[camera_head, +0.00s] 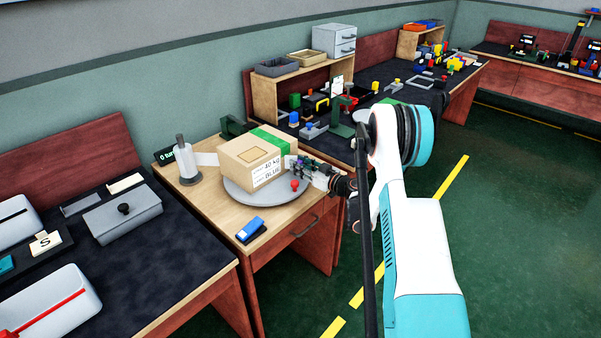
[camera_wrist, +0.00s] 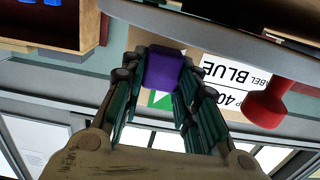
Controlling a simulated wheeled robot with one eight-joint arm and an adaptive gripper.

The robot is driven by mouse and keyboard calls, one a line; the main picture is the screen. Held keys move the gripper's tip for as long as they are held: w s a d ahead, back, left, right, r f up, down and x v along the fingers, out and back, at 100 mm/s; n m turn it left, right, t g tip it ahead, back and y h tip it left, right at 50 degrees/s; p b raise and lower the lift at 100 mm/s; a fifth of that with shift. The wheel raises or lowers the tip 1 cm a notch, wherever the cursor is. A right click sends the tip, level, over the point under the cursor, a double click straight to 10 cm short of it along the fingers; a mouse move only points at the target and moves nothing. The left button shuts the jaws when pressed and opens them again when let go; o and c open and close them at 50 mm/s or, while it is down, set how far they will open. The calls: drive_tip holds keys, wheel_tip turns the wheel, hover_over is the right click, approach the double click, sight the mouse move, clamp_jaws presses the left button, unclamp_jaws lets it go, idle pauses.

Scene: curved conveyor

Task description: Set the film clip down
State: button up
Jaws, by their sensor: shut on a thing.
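The film clip, a small purple block (camera_wrist: 163,68), is held between the fingers of my gripper (camera_wrist: 166,85) in the wrist view. In the head view my gripper (camera_head: 302,165) is at the right side of a cardboard box (camera_head: 243,168) with a green strip, above the round grey turntable (camera_head: 250,196). Only a little purple shows between the fingers there. I cannot tell whether the clip touches anything below or beside it.
A red knob (camera_head: 295,185) is close to my gripper, and it also shows in the wrist view (camera_wrist: 265,103). A blue stapler-like object (camera_head: 251,229) lies near the front edge. A roll holder (camera_head: 187,165) stands left of the box. Bare wood (camera_head: 208,205) shows left of the turntable.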

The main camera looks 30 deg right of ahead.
drive_tip(key=shift+f, duration=0.9)
drive_tip(key=shift+f, duration=0.15)
drive_tip(key=o, duration=1)
